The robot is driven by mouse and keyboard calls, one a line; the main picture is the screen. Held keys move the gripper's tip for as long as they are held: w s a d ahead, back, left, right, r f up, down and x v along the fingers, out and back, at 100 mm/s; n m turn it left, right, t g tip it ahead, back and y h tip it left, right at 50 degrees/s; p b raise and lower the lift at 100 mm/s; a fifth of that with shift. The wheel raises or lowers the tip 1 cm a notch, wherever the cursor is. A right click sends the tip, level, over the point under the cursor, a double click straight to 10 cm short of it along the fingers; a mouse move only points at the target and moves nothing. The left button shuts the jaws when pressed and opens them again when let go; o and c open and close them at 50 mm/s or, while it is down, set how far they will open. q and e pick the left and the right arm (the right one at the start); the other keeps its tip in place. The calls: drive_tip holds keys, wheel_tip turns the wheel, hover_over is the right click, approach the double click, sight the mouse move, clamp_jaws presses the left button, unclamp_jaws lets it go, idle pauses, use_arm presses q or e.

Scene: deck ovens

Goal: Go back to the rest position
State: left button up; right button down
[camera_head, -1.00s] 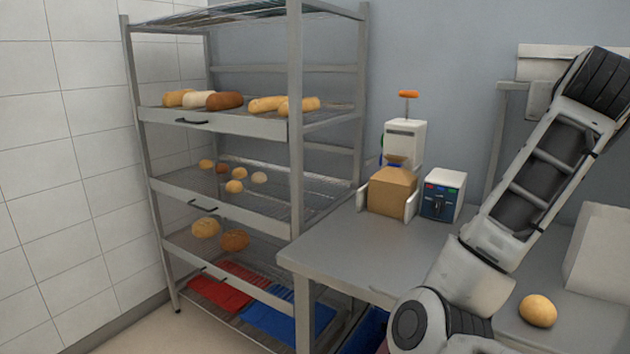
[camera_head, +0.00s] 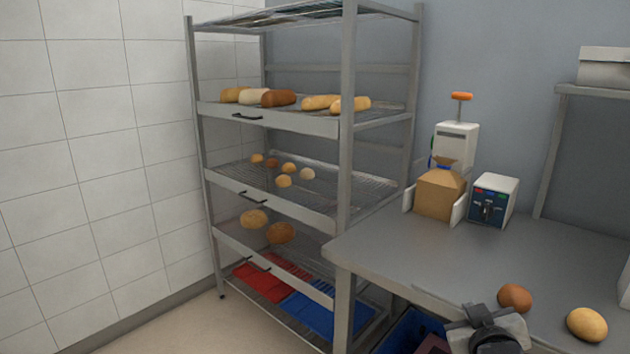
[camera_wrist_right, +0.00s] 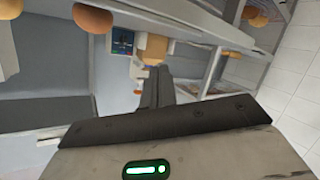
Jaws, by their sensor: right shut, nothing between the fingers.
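My right gripper (camera_wrist_right: 158,88) shows in the right wrist view as dark fingers held together, shut and empty. It points toward the table side, with the paper bag and control box beyond its tips and no contact visible. In the head view a grey and black part of my arm shows at the bottom edge, in front of the table (camera_head: 420,245); I cannot make out fingers there. My left gripper is in neither view.
A wire rack (camera_head: 346,150) holds loaves and rolls. On the table stand a brown paper bag (camera_head: 440,193) and a control box (camera_head: 493,200). A brown roll (camera_head: 515,297) and a yellow roll (camera_head: 587,325) lie near its front. Floor left of the rack is clear.

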drive_tip(key=s+a+f+g+y, duration=0.2)
drive_tip(key=s+a+f+y, duration=0.1)
drive_tip(key=s+a+f, duration=0.4)
drive_tip(key=s+a+f+n+g+y, duration=0.1)
drive_tip(key=s+a+f+y, duration=0.3)
drive_tip(key=s+a+f, duration=0.4)
drive_tip(key=s+f, duration=0.5)
drive_tip(key=s, duration=0.2)
drive_tip(key=shift+s+f+g, duration=0.25)
drive_tip(key=shift+f+g, duration=0.15)
drive_tip(key=shift+d, duration=0.1)
